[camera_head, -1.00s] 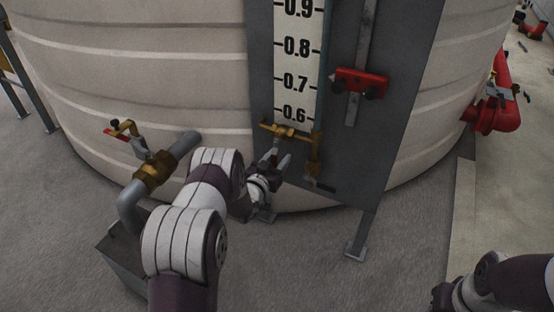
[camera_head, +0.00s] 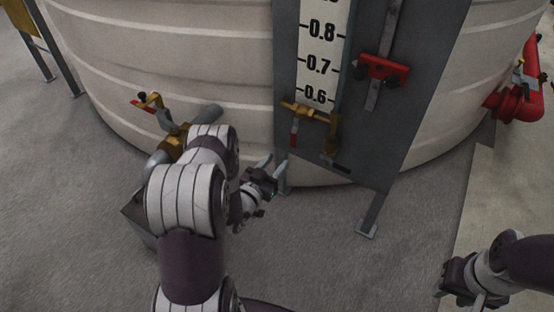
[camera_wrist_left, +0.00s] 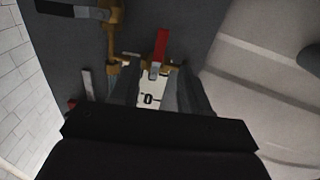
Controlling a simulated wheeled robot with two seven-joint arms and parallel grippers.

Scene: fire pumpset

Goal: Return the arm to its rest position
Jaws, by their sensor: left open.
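My left gripper (camera_head: 272,165) is open and empty, below and left of the brass gauge valve (camera_head: 318,115) and apart from it. In the left wrist view its two fingers (camera_wrist_left: 161,92) stand apart, with part of the gauge board seen between them. The valve's red lever (camera_head: 293,134) hangs down in the head view; it also shows beyond the fingertips in the left wrist view (camera_wrist_left: 160,44). My right gripper (camera_head: 448,290) is at the lower right, clear of everything; its jaw gap cannot be made out.
The pale tank (camera_head: 180,70) and the grey gauge board (camera_head: 400,110) with a red slider (camera_head: 382,68) stand ahead. A brass pipe valve (camera_head: 172,140) is close beside my left arm. A red pipe (camera_head: 522,98) is at the right. Bare floor lies between the arms.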

